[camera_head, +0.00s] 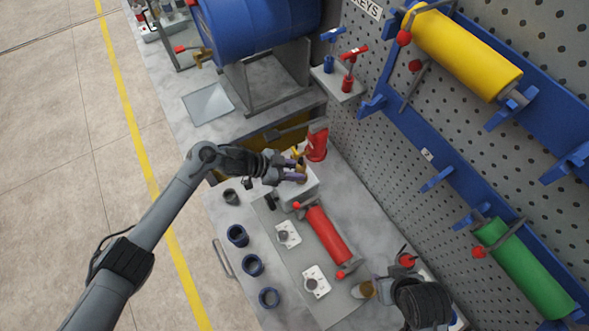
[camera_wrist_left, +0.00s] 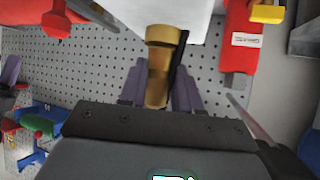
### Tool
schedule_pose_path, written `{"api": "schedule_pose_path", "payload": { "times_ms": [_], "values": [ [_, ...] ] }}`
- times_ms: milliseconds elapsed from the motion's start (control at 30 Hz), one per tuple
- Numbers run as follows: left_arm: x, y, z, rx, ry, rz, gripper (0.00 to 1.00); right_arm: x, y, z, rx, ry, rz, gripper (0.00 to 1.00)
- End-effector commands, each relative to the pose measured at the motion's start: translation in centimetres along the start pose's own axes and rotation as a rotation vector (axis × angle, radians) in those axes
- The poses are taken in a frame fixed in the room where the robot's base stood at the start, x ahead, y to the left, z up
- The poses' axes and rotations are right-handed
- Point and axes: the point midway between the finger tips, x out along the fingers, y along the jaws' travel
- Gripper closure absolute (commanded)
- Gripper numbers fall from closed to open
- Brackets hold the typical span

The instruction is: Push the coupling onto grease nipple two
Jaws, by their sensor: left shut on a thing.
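My left gripper (camera_head: 293,172) is over the white block (camera_head: 303,190) at the back of the work table. In the left wrist view, its purple fingers are shut on the brass coupling (camera_wrist_left: 160,67). The coupling's wide collar points up toward the white block (camera_wrist_left: 150,12), whose face fills the top of that view. A dark strip, perhaps a hose, runs beside the coupling. Grease nipple two cannot be made out; the coupling and the block's edge hide that spot, so I cannot tell whether the two touch.
A red upright part (camera_head: 317,145) stands just behind the block. A red roller (camera_head: 328,234), white plates (camera_head: 316,281) and blue rings (camera_head: 253,265) lie in front. The pegboard (camera_head: 400,165) with yellow and green rollers borders the right.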

Motion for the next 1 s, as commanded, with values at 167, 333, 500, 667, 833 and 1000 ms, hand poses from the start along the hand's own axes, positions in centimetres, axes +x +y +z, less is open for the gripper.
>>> {"api": "schedule_pose_path", "payload": {
  "times_ms": [167, 333, 500, 667, 833, 1000],
  "values": [
    [0.00, -0.01, -0.05, 0.000, 0.001, 0.000, 1.00, 0.00, -0.02, 0.00, 0.001, 0.000, -0.001, 0.57],
    [-0.01, -0.01, -0.05, 0.004, 0.001, 0.004, 1.00, -0.03, -0.09, -0.03, 0.004, 0.000, -0.003, 0.57],
    [0.00, 0.00, -0.02, 0.003, 0.001, 0.003, 1.00, -0.01, -0.19, -0.05, 0.008, 0.001, -0.006, 0.57],
    [0.11, 0.00, 0.16, 0.003, 0.001, 0.004, 1.00, 0.14, -0.24, -0.01, 0.010, 0.001, -0.008, 0.57],
    [0.34, 0.02, 0.49, 0.003, 0.001, 0.004, 1.00, 0.45, -0.25, 0.09, 0.009, 0.001, -0.008, 0.57],
    [0.58, 0.02, 0.85, 0.003, 0.001, 0.004, 1.00, 0.77, -0.25, 0.19, 0.009, 0.001, -0.007, 0.57]
  ]
}}
